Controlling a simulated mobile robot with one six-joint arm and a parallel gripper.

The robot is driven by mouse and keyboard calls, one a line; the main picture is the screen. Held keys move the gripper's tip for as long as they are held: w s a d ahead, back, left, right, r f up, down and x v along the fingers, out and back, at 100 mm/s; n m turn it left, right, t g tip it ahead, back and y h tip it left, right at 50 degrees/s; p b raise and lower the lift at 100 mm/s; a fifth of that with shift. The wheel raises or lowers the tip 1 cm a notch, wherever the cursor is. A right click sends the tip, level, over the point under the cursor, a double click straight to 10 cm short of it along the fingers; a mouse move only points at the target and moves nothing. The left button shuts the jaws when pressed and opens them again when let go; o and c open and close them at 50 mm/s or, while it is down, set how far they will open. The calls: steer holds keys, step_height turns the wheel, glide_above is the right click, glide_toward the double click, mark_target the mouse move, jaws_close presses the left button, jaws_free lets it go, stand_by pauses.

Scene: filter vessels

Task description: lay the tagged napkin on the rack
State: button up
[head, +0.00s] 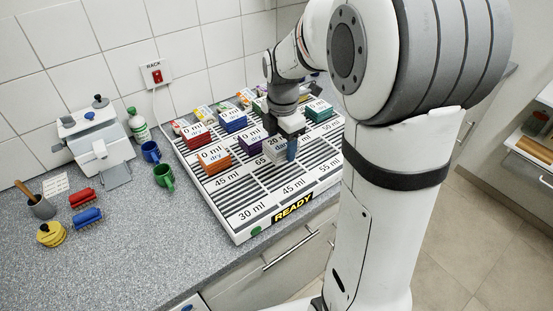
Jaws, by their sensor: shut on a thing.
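The rack (238,226) is a wide white slatted board on the counter, with printed labels such as 30 ml, 45 ml and 55 ml and a lit READY sign (293,207) at its front edge. My gripper (291,136) is over the right middle of the rack, pointing down. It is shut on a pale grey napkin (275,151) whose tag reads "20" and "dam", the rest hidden. A blue piece (292,151) shows at the jaws; I cannot tell what it belongs to. Whether the napkin touches the slats is unclear.
Folded cloths tagged "0 ml dry" sit on the rack: orange (214,160), red (196,136), blue (233,121), purple (251,144). A teal one (319,112) is at the right. Mugs (164,176) and a white machine (98,145) stand left. Front slats look free.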

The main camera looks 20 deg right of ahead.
mark_target(280, 171)
step_height(280, 171, down, 2)
steer(key=shift+w+a+f, duration=0.1)
steer(key=shift+a+f, duration=0.05)
steer(key=shift+f, duration=0.05)
steer(key=shift+a+f, duration=0.1)
steer(key=shift+f, duration=1.85)
steer(key=shift+f, duration=0.15)
steer(key=o, duration=1)
